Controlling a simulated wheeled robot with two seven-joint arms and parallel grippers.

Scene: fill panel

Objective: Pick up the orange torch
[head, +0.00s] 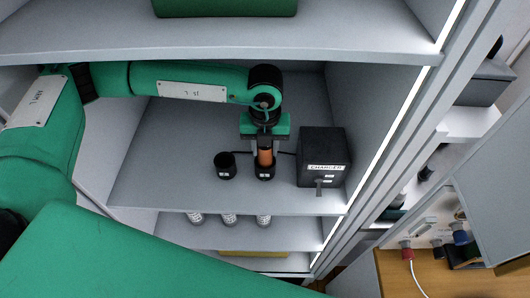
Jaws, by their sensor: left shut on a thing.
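The orange torch (265,157) stands upright with its lower end at a black round holder (264,173) on the middle shelf. My left gripper (265,146) reaches in from above and is shut on the torch's upper part. The gripper and wrist hide the torch's top. I cannot tell whether the torch's lower end still rests in the holder. My right gripper is not in view.
A second black holder (225,165) stands to the left. A black charger box (322,158) stands close on the right. The upper shelf (330,45) is above my arm and carries a green box (225,7). Several striped cylinders (229,219) stand on the shelf below.

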